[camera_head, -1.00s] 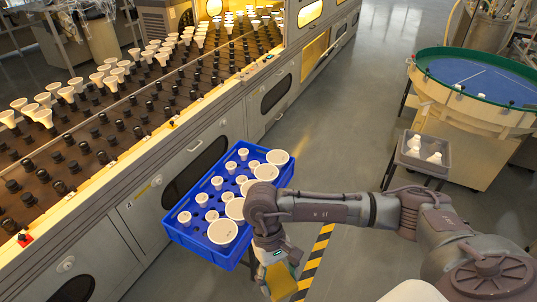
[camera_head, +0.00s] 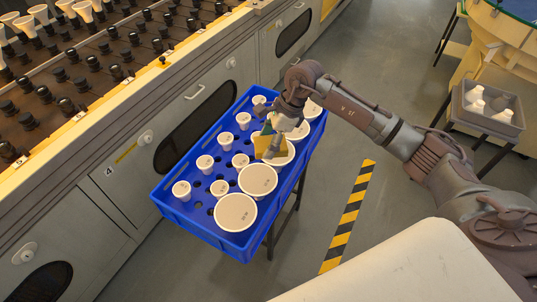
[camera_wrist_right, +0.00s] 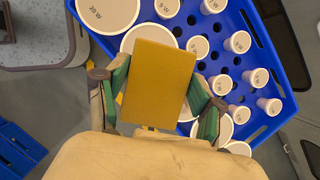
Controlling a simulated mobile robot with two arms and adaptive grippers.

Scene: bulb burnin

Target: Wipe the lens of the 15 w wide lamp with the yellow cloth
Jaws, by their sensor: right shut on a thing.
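My right gripper (camera_head: 270,148) is over the blue crate, shut on the yellow cloth (camera_head: 263,146). In the right wrist view the cloth (camera_wrist_right: 155,85) is a flat upright panel between the green-sided fingers of the gripper (camera_wrist_right: 158,100). A wide round white lens (camera_head: 280,155) lies partly behind the cloth; its label is hidden, and I cannot tell whether cloth and lens touch. Other wide lamps stand in the same row, one marked 20 W (camera_wrist_right: 98,12). I cannot tell which is the 15 W wide lamp. My left gripper is not in view.
The blue crate (camera_head: 190,226) also holds several small white lamps (camera_head: 205,163) close to the gripper. A machine with rows of black sockets (camera_head: 70,105) stands at left. A grey bin (camera_head: 500,127) with white bulbs is at right. Striped floor tape (camera_head: 348,218) lies on open floor.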

